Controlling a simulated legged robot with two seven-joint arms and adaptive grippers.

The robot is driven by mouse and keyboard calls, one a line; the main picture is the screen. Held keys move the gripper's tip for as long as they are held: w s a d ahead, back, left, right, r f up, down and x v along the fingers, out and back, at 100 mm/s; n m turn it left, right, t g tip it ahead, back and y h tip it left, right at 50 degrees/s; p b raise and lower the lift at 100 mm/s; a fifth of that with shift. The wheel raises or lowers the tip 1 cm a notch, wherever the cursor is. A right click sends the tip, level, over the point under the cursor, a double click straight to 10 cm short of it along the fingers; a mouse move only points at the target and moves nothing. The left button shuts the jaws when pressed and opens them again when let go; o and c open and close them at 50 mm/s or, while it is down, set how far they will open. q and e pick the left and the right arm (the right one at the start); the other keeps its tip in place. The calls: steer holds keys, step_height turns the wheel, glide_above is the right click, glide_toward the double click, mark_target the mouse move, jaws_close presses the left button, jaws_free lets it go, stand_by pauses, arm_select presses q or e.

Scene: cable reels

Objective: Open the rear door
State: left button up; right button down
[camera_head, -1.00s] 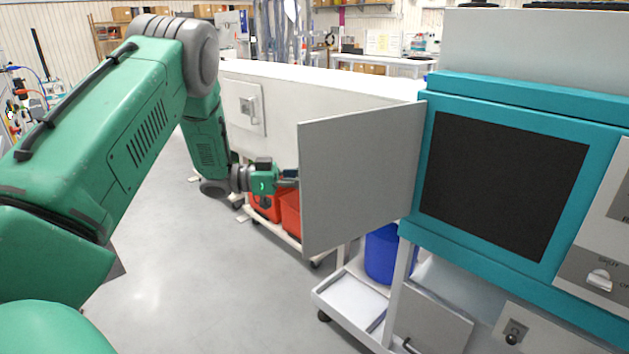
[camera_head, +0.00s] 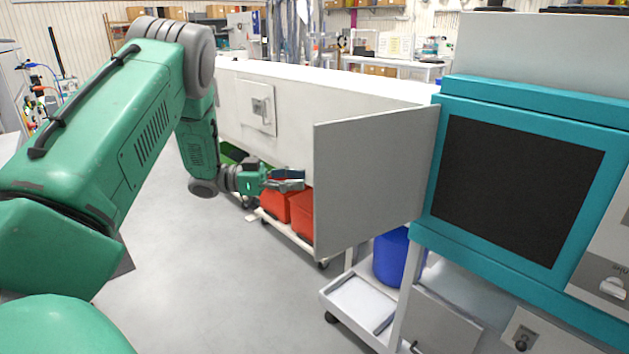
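A grey door panel (camera_head: 372,180) stands swung out from the left side of the teal-framed machine (camera_head: 520,190). My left gripper (camera_head: 300,180) is left of the door's free edge and looks apart from it. Its fingers point right toward the edge, with a gap showing between them and nothing held. The door's far face and any handle on it are hidden. My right gripper is not in view.
A white cabinet wall (camera_head: 300,105) with a small latch panel runs behind. Red bins (camera_head: 303,212) sit on a low cart. A blue bucket (camera_head: 390,258) and a white cart (camera_head: 352,302) stand below the door. The floor at left is clear.

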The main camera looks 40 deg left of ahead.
arm_select(q)
steer(key=v, duration=0.7)
steer(key=shift+a+f, duration=0.2)
steer(key=shift+a, duration=0.05)
steer(key=shift+a, duration=0.1)
